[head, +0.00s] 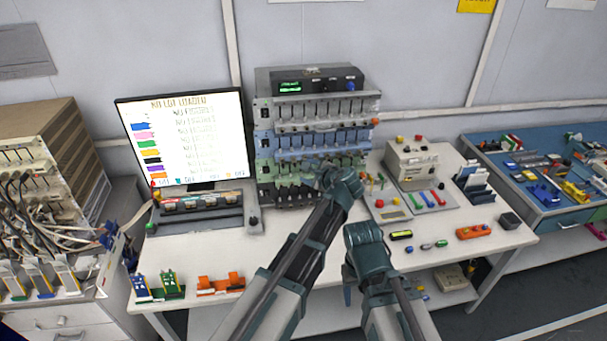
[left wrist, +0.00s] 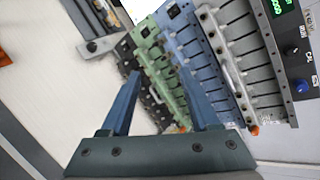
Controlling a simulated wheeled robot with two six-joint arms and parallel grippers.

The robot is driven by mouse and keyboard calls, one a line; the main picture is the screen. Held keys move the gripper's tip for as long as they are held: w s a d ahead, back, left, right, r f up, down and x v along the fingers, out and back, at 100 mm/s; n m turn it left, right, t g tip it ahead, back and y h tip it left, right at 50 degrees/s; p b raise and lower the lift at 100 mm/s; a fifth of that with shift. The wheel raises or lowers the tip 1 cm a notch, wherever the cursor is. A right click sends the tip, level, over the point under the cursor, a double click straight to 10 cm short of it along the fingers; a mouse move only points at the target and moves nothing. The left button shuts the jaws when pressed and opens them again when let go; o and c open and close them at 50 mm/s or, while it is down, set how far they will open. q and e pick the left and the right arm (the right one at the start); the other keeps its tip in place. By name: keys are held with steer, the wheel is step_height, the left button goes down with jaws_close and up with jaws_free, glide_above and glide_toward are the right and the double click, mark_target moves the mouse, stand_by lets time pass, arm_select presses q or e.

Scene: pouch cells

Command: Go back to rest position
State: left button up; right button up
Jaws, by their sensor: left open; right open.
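My left arm reaches over the table in the head view, with its left gripper (head: 335,182) in front of the lower rows of the channel rack (head: 318,112). In the left wrist view the left gripper (left wrist: 158,74) has its two blue fingers spread, with nothing between them. Behind them are the rack's green, blue and grey rows (left wrist: 190,62), seen tilted. My right gripper (head: 364,236) is over the table's front edge, lower and to the right of the left one. Its fingers are mostly hidden; I see nothing held in it.
A monitor (head: 186,140) stands left of the rack on the white table (head: 290,243). A grey device (head: 411,163), colored tools and an orange block (head: 476,231) are to the right. Orange (head: 221,284) and green-blue holders sit at the front left. A blue bench (head: 545,190) is far right.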

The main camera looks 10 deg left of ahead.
arm_select(q)
steer(key=s+a+f+n+g+h, duration=0.1)
steer(key=s+a+f+n+g, duration=0.25)
steer(key=s+n, duration=0.2)
steer(key=s+a+f+n+g+h, duration=0.1)
steer(key=s+a+f+n+g, duration=0.1)
steer(key=s+a+f+n, duration=0.4)
steer(key=s+d+f+n+g+h, duration=0.1)
steer(key=s+d+n+g+h, duration=0.15)
steer(key=s, duration=0.45)
steer(key=s+d+f+n+g+h, duration=0.1)
steer(key=s+n+h, duration=0.2)
steer(key=s, duration=0.4)
steer(key=s+d+f+m+b, duration=0.1)
steer(key=s+d+f+b, duration=0.2)
steer(key=d, duration=0.3)
steer(key=s+d+f+m+g+y+b, duration=0.1)
steer(key=s+d+f+m+b, duration=0.1)
steer(key=d, duration=0.4)
step_height(320, 180, down, 2)
steer(key=shift+s+f+b, duration=0.15)
steer(key=shift+s+b, duration=0.5)
steer(key=shift+b, duration=0.3)
